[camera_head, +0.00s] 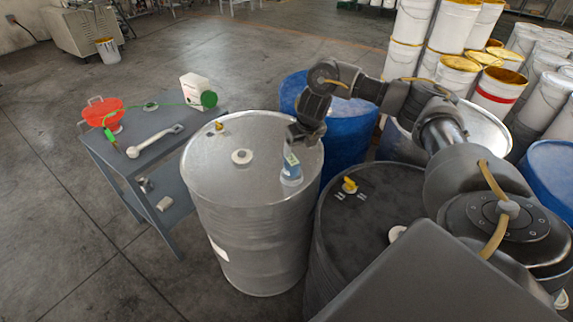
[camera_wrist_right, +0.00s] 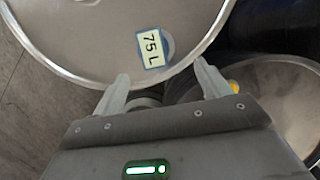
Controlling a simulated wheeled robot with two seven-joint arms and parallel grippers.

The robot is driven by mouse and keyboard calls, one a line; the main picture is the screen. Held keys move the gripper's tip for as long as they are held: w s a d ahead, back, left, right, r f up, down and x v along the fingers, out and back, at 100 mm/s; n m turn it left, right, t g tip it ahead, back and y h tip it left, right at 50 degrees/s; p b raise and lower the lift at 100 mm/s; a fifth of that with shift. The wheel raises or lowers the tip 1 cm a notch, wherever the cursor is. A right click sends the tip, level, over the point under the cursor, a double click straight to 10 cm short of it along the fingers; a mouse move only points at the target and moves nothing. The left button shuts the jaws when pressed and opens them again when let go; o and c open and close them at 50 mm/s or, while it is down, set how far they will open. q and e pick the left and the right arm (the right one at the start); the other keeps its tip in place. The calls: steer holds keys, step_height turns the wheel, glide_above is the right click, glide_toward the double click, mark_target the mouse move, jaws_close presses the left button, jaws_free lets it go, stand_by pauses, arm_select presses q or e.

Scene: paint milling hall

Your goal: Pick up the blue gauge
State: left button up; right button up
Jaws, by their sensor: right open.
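The blue gauge (camera_head: 291,174) stands near the right edge of the lid of a silver drum (camera_head: 215,160), with a pale label on its upper part. In the right wrist view the gauge (camera_wrist_right: 168,46) appears as a blue-grey round shape partly behind a "75 L" label. My left gripper is not in view.
A black drum (camera_head: 375,205) stands close right of the silver one, and a blue drum (camera_head: 345,135) behind. A grey table (camera_head: 170,155) at left holds a red pot (camera_head: 102,112), a wrench-like tool (camera_head: 152,141) and a white container (camera_head: 194,88). White buckets (camera_head: 410,20) are stacked at back right.

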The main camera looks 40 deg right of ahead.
mark_target(292, 160)
steer(key=shift+w, duration=0.1)
steer(key=shift+w+a+f, duration=0.1)
steer(key=shift+w+f, duration=0.05)
steer(key=shift+f, duration=0.2)
steer(key=b+x, duration=0.1)
steer(key=x, duration=0.1)
steer(key=b+x, duration=0.1)
steer(key=x, duration=0.1)
steer(key=shift+w+a+f, duration=0.2)
steer(key=shift+w+f, duration=0.05)
steer(key=shift+f, duration=0.1)
steer(key=shift+w+f, duration=0.1)
steer(key=shift+f, duration=0.05)
steer(key=shift+x, duration=2.25)
steer(key=shift+w+f, duration=0.25)
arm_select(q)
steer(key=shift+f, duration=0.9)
arm_select(e)
steer(key=shift+a, duration=0.1)
steer(key=shift+s, duration=0.1)
steer(key=shift+c, duration=0.2)
steer(key=shift+r, duration=0.1)
steer(key=c, duration=1.2)
